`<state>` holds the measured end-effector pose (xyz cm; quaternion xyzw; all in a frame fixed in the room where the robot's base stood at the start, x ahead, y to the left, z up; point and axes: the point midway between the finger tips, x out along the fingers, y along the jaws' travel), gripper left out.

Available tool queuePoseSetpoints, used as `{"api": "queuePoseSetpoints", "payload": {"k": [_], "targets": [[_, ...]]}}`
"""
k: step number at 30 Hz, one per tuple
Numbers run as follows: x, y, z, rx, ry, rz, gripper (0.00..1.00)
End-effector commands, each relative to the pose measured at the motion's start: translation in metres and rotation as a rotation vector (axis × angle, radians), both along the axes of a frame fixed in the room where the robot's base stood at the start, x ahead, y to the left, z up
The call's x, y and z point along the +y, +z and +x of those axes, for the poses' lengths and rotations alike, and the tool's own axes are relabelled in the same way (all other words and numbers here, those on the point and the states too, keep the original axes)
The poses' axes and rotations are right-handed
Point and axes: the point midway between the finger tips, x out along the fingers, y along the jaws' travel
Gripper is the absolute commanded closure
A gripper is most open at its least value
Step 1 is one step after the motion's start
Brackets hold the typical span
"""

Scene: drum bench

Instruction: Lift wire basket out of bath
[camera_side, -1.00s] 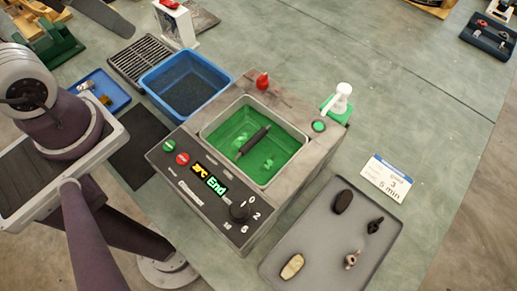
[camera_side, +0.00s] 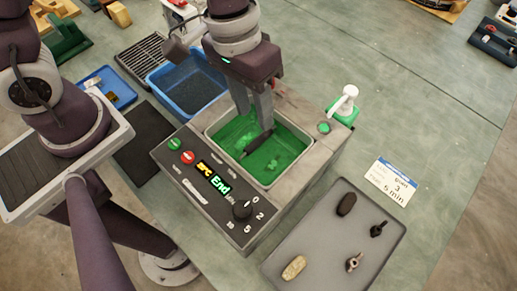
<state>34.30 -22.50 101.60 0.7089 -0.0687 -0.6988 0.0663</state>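The bath (camera_side: 287,183) is a grey box-shaped cleaner with green liquid in its open tank. The wire basket's dark bar-shaped handle (camera_side: 257,144) lies diagonally across the middle of the tank. The basket's wire body cannot be made out in the green; a few pale green shapes show beside the handle. My gripper (camera_side: 256,121) points down into the far part of the tank. Its two fingers are apart, and the right fingertip is close to the handle's upper end. Whether it touches the handle cannot be told.
A blue tub (camera_side: 185,100) stands left of my gripper, with a dark rack (camera_side: 145,56) behind it. A white-topped bottle (camera_side: 346,100) stands right of the bath. A grey tray (camera_side: 325,250) with several small parts and a label card (camera_side: 391,182) lie at right.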

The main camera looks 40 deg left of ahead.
Motion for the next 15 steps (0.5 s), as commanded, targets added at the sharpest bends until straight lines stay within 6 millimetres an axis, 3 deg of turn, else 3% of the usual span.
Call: {"api": "queuePoseSetpoints", "payload": {"k": [15], "targets": [[-0.020,-0.073,-0.007,0.016,0.001,-0.005,0.60]]}}
